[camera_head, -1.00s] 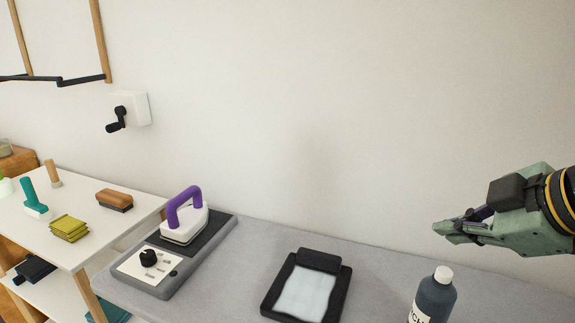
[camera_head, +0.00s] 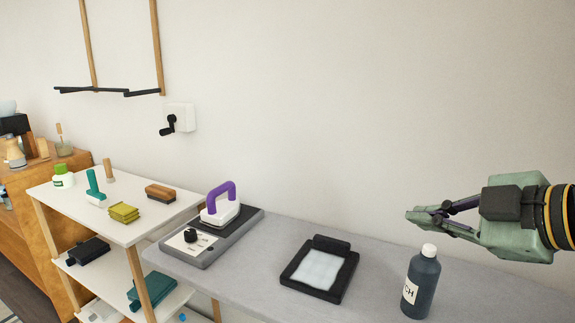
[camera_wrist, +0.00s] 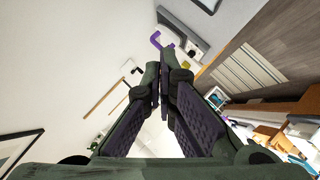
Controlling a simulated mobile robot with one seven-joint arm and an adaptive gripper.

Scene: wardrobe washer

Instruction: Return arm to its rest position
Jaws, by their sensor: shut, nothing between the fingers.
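My gripper (camera_head: 418,216) is at the right of the head view, held in the air above the grey table (camera_head: 265,260), with its fingers pointing left. Its fingers are closed together and hold nothing. In the wrist view the closed fingertips (camera_wrist: 166,75) show in the middle, with the room tilted behind them. A dark bottle with a white cap (camera_head: 421,285) stands upright on the table below the fingers, apart from them.
A black-framed tray with a pale pad (camera_head: 318,270) lies mid-table. A purple-handled iron (camera_head: 221,206) sits on a grey base to its left. A white shelf (camera_head: 75,211) with brushes and yellow cloths stands further left. Air left of my gripper is clear.

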